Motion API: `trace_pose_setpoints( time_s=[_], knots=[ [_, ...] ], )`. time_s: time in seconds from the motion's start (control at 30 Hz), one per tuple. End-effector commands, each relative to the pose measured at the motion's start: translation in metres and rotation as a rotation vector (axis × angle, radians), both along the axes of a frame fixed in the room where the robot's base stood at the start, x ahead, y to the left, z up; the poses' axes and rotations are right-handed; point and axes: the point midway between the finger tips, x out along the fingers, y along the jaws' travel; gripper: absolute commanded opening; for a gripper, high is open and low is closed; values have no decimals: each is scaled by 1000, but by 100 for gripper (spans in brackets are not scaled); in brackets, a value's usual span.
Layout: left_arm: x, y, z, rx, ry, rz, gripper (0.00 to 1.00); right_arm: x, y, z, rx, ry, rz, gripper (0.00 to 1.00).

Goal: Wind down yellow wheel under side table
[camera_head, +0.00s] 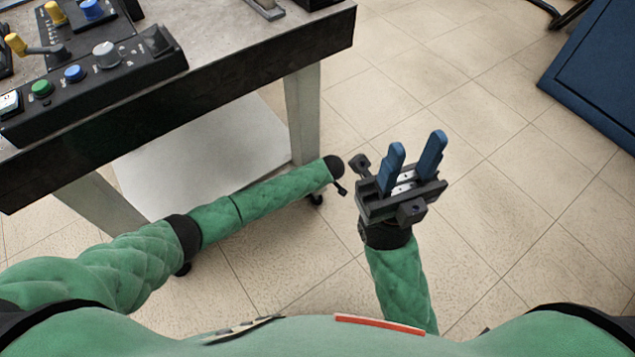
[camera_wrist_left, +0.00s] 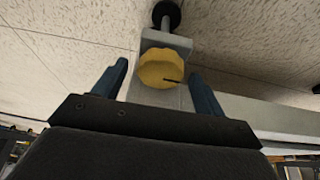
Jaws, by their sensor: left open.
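The yellow wheel (camera_wrist_left: 161,69) shows in the left wrist view, on a grey bracket above a black caster (camera_wrist_left: 167,14). My left gripper (camera_wrist_left: 158,75) is open, with its blue fingers on either side of the wheel; I cannot tell if they touch it. In the head view the wheel and my left fingers are hidden, and my left arm reaches to the foot of the side table's leg (camera_head: 303,115). The side table (camera_head: 245,73) has a grey top with a dark edge. My right gripper (camera_head: 416,142) is open and empty over the floor.
A control box (camera_head: 95,75) with coloured knobs stands on the table. A pale lower shelf (camera_head: 200,150) lies beneath the tabletop. A small caster (camera_head: 316,199) shows by the leg. A blue cabinet (camera_head: 600,75) is at the upper right. The tiled floor between is clear.

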Motion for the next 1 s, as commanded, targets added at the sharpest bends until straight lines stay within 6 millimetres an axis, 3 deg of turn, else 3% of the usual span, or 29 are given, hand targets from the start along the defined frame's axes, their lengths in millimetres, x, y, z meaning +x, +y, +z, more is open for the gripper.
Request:
trace_pose_setpoints(
  time_s=[0.17, 0.4, 0.6, 1.0],
  knots=[
    [0, 0, 0, 0, 0, 0, 71, 0, 0, 0, 0, 0, 0, 36],
    [0, 0, 0, 0, 0, 0, 27, -1, 0, 0, -1, 0, 0, 36],
    [0, -1, 2, -1, 0, -3, 27, 3, 1, 1, -5, 17, 1, 36],
    [7, -6, 8, -13, -10, -36, 28, 93, 31, -76, -127, 454, 14, 36]
  ],
)
